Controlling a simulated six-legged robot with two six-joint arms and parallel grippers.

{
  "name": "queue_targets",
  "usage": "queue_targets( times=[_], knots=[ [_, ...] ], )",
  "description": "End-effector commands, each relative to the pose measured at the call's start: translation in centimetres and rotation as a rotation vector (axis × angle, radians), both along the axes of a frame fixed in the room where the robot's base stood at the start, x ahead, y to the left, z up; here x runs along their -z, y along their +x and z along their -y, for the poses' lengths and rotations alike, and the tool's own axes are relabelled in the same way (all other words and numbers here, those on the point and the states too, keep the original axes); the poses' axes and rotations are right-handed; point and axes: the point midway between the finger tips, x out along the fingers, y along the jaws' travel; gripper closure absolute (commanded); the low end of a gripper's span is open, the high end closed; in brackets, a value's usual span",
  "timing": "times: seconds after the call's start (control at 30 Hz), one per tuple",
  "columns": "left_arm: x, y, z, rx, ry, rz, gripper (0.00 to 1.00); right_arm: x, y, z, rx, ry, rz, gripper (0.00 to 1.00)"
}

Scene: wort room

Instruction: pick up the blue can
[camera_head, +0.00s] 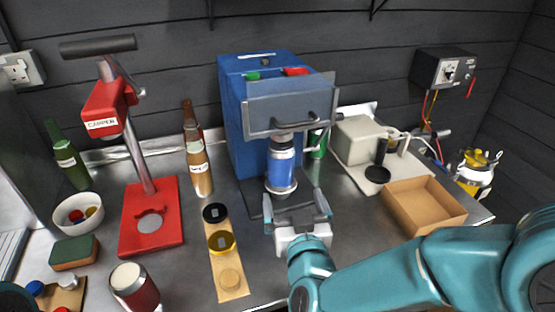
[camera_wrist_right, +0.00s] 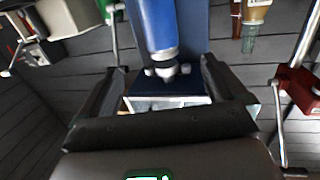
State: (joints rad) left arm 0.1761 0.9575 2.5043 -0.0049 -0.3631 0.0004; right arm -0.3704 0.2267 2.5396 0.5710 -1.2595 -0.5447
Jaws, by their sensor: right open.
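The blue can (camera_head: 281,165) stands upright in the blue machine (camera_head: 242,120), between a round silver base below it and a metal chuck above it. My right gripper (camera_head: 294,197) is open and empty in front of and a little below the can, its fingers pointing at the machine. The can also shows in the right wrist view (camera_wrist_right: 157,25), beyond the gap between the open fingers (camera_wrist_right: 163,68) and apart from them. My left gripper is not in view.
A grey guard with a handle (camera_head: 291,110) sits above the can. A red capper (camera_head: 150,215) and brown bottles (camera_head: 199,168) stand left. A wooden strip with lids (camera_head: 228,265) lies near the front. A cardboard tray (camera_head: 424,204) and a beige device (camera_head: 362,140) are right.

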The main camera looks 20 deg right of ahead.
Motion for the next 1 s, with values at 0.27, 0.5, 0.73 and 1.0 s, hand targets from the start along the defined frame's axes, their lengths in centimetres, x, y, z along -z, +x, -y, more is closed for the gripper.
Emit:
queue_targets(
  times=[0.27,0.5,0.73,1.0],
  knots=[
    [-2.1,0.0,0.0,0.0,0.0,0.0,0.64,0.1,3.9,0.8,0.004,0.001,-0.002,0.02],
    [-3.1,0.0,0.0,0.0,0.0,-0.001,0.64,0.4,8.7,1.6,0.001,0.001,-0.001,0.02],
    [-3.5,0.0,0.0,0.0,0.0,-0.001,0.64,0.8,10.8,1.8,0.0,0.0,-0.001,0.02],
    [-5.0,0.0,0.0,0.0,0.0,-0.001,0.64,1.7,14.9,2.2,0.001,0.0,0.0,0.02]
  ],
)
